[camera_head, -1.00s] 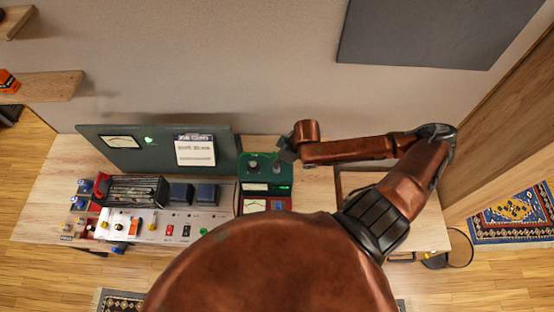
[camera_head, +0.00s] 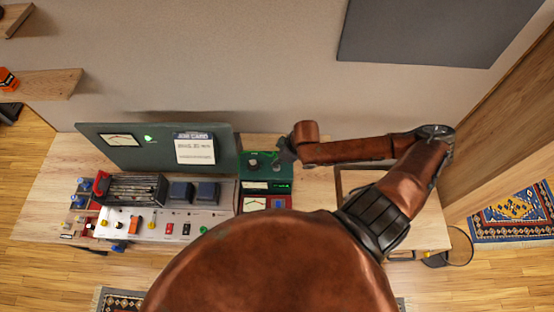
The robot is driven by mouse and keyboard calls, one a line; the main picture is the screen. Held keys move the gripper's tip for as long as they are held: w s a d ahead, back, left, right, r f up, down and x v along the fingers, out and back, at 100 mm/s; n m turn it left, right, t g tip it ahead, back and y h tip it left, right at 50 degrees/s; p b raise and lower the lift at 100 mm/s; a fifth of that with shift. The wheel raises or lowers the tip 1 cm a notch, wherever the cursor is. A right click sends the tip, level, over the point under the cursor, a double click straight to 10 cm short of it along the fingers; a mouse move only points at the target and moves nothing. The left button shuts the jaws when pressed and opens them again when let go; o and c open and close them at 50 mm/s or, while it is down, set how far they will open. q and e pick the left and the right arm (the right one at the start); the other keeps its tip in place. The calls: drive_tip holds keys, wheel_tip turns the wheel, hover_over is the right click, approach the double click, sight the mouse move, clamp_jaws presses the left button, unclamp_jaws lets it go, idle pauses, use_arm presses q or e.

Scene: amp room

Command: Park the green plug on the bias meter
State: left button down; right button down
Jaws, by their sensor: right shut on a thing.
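My right gripper (camera_head: 284,151) is small and dark in the head view, at the back right corner of a green instrument box (camera_head: 262,172). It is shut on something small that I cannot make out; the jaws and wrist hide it. I cannot tell which of the two is the bias meter. A small green piece (camera_head: 204,230) shows on the white amp chassis; I cannot tell whether it is a plug. My left gripper is not in view.
The amp chassis (camera_head: 150,229) with tubes and transformers fills the bench's left part. A dark green panel (camera_head: 120,158) with a job card (camera_head: 195,149) stands behind it. My own body hides the front middle. Bare bench (camera_head: 315,182) lies right of the green box.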

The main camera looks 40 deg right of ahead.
drive_tip(key=shift+f, duration=0.5)
drive_tip(key=c, duration=1.8)
unclamp_jaws()
drive_tip(key=shift+o, duration=0.2)
drive_tip(key=v, duration=0.7)
drive_tip(key=shift+r, duration=0.25)
drive_tip(key=shift+s, duration=0.1)
